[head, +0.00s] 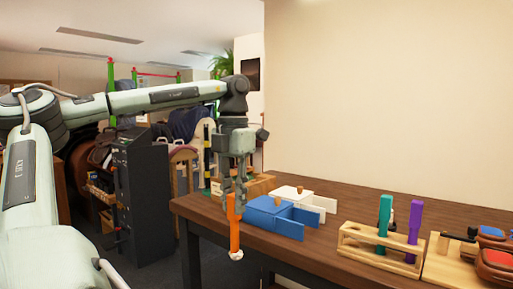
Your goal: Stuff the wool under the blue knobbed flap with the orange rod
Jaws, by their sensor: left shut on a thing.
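My left gripper (238,190) points down and is shut on the upper part of an orange rod (235,226). The rod hangs nearly upright in front of the table's front edge, left of the blue box. A small white tuft (236,255), which looks like wool, shows at the rod's lower end. I cannot tell whether it is fixed there. The blue box (265,216) sits on the table, with a blue flap on top that carries a small brown knob (278,200). A low blue part sticks out at its right side. My right gripper is not in view.
A white box (288,192) with a similar knob stands behind the blue one. A wooden rack (378,255) holds a teal rod (385,218) and a purple rod (415,228). Red and blue padded items (495,262) lie at the far right. The brown table (330,228) has bare room between the boxes and the rack.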

